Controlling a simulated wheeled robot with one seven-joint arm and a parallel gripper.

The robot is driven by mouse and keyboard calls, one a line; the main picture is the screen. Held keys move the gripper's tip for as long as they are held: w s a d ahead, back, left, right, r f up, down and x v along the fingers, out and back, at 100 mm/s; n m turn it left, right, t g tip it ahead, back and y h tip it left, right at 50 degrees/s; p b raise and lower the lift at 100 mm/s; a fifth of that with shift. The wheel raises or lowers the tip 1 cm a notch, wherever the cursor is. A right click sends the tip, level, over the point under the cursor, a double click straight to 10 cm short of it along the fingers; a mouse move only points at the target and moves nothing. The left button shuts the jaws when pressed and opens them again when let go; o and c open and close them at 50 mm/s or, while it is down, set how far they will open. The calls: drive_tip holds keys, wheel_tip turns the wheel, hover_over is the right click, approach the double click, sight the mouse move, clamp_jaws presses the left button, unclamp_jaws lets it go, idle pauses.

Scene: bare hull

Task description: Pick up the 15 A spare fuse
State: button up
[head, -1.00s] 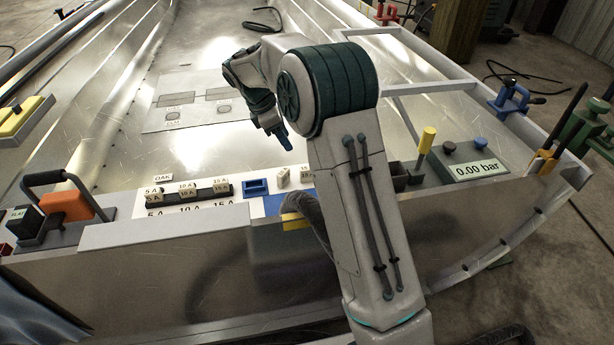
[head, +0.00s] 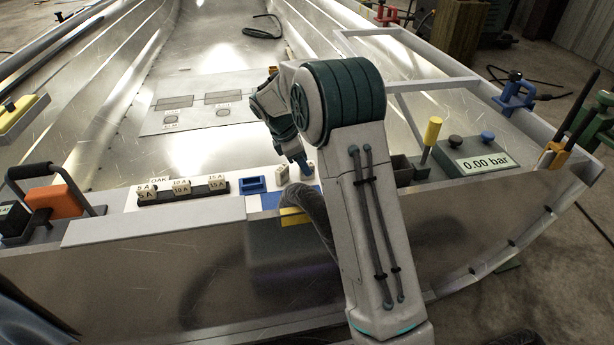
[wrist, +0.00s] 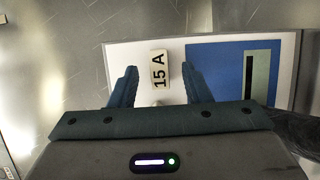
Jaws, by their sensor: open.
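The 15 A spare fuse (wrist: 158,68) is a small cream block lettered "15 A". In the wrist view it stands on a white panel between my two fingertips, with a gap on each side. My gripper (wrist: 159,72) is open, its blue-green fingers on either side of the fuse. In the head view my gripper (head: 305,167) is low over the right part of the white panel, and the fingers partly hide what is there. A small cream block (head: 282,173) stands just left of the fingers.
A blue patch (wrist: 216,70) with a dark slot lies right of the fuse.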

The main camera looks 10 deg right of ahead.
drive_tip(key=shift+x, duration=0.75)
drive_tip(key=shift+r, duration=0.1)
clamp_jaws()
